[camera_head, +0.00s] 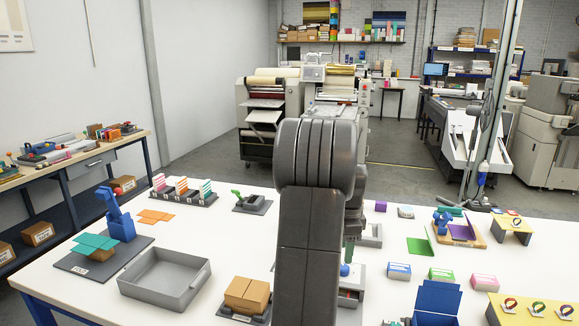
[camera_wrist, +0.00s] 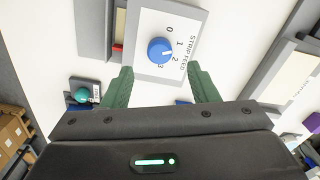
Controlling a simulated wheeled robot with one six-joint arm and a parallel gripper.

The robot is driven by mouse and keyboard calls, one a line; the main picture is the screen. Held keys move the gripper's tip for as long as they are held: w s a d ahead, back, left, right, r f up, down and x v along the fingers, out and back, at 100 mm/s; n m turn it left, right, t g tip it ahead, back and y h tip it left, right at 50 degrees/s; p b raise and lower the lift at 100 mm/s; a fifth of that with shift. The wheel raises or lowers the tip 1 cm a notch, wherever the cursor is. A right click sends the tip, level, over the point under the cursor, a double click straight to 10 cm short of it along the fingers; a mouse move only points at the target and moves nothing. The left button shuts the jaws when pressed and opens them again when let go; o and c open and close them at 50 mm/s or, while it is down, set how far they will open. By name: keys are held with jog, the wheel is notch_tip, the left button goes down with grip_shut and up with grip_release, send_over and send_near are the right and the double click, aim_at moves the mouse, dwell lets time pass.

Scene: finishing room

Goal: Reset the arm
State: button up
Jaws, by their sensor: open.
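My arm (camera_head: 312,200) rises through the middle of the head view and hides my gripper there. In the wrist view my gripper (camera_wrist: 160,76) has its two green fingers apart with nothing between them. A blue knob (camera_wrist: 160,50) sits just beyond the fingertips on a white panel (camera_wrist: 188,20) marked "STRIP FEED" with the numbers 0 to 3. The fingers do not appear to touch the knob. The knob's pointer mark is too small to read surely.
A teal ball (camera_wrist: 82,96) on a dark base is left of my fingers. The white table (camera_head: 215,235) holds a grey tray (camera_head: 160,289), a cardboard box (camera_head: 247,294), a blue open box (camera_head: 436,300) and a yellow stand (camera_head: 500,318). Bare table shows between them.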

notch_tip(320, 180, down, 6)
jog(key=shift+f, duration=0.2)
jog(key=shift+r, duration=0.15)
